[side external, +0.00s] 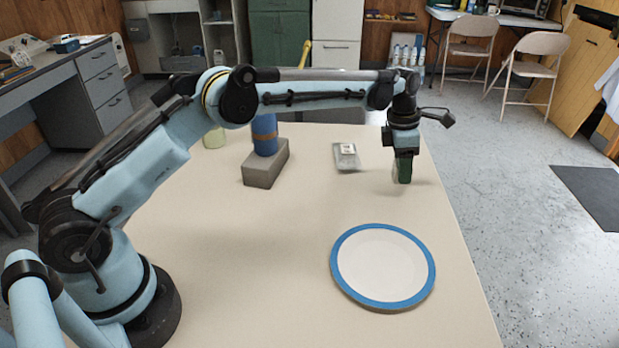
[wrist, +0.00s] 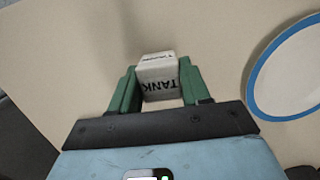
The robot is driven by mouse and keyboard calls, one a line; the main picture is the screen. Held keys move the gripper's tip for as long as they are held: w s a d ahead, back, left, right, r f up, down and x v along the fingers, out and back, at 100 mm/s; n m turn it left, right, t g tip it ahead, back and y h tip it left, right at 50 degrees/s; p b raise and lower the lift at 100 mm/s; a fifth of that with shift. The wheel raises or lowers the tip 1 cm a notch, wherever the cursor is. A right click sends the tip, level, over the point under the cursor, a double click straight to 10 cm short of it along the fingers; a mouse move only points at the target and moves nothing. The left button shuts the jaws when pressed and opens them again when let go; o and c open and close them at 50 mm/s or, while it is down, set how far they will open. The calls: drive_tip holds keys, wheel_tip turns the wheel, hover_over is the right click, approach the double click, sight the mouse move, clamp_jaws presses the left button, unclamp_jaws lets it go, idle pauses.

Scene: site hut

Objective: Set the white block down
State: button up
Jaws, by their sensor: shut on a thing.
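The white block (wrist: 158,78) shows in the wrist view between the two green fingers of my gripper (wrist: 158,88), with the dark word TANK on its face. My gripper is shut on it. In the side view my gripper (side external: 402,170) points down at the far right part of the table, its fingertips low over the surface. The block is hidden there behind the green finger, and I cannot tell whether it touches the table.
A round white disc with a blue rim (side external: 385,262) lies nearer the front; its edge shows in the wrist view (wrist: 262,100). A small grey-white packet (side external: 346,157) lies left of my gripper. The table's right edge is close.

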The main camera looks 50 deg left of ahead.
drive_tip(key=shift+f, duration=1.65)
drive_tip(key=shift+f, duration=0.15)
drive_tip(key=o, duration=1.1)
